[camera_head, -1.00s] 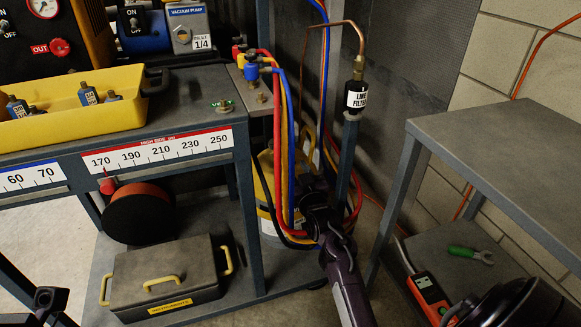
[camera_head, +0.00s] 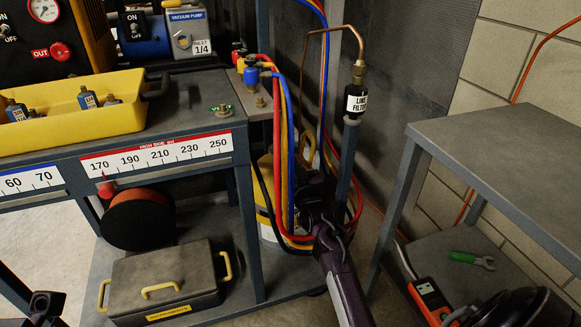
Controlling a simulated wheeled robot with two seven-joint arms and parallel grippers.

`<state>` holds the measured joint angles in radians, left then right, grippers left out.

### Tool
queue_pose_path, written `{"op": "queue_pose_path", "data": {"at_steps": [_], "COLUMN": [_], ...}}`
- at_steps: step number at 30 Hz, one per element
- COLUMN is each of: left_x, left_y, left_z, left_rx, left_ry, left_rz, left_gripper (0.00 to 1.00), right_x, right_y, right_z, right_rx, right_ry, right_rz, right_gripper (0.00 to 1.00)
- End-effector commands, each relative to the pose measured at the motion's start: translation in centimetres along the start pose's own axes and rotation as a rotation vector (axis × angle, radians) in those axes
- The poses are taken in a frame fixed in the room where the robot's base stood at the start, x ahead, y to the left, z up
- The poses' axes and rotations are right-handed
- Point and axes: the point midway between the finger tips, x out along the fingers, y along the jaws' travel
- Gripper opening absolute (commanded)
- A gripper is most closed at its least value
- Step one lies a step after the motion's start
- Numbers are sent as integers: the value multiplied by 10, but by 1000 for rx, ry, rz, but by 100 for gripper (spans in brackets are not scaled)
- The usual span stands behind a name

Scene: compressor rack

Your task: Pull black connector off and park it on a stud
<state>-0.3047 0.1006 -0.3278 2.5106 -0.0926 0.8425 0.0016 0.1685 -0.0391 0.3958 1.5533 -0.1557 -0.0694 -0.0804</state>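A black hose (camera_head: 258,185) hangs left of the coloured hoses and loops low behind my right gripper. I cannot make out a black connector; dark parts and my gripper hide that area. My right gripper (camera_head: 313,190) is among the hoses beside the grey post, dark against dark, so its fingers and any hold are unclear. A brass stud (camera_head: 260,101) stands on the small shelf by the hose fittings. Another stud (camera_head: 224,110) with green marking stands on the bench top. A dark part of my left gripper (camera_head: 45,302) shows at the bottom left edge; its fingers are unclear.
Red, yellow and blue hoses (camera_head: 283,150) hang from the fittings. The line filter (camera_head: 356,101) tops the grey post (camera_head: 346,160) close to my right gripper. A yellow tray (camera_head: 75,112) stands on the bench. The grey table (camera_head: 510,150) at right has a clear top.

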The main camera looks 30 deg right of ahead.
Motion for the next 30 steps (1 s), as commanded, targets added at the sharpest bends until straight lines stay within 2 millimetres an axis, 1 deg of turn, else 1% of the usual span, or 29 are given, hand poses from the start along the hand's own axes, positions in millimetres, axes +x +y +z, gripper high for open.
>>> {"op": "queue_pose_path", "data": {"at_steps": [10,22,30], "left_x": [3,20,22], "left_y": [0,-1,-1], "left_z": [0,-2,-2], "left_rx": [0,1,1], "left_ry": [0,0,0], "left_rz": [0,0,0], "left_gripper": [36,36,36], "right_x": [-3,-26,-31], "right_y": [0,0,0], "right_z": [-1,-2,0], "right_rx": [0,0,0], "right_ry": [1,0,2], "right_rz": [0,0,0], "right_gripper": [6,6,6]}}
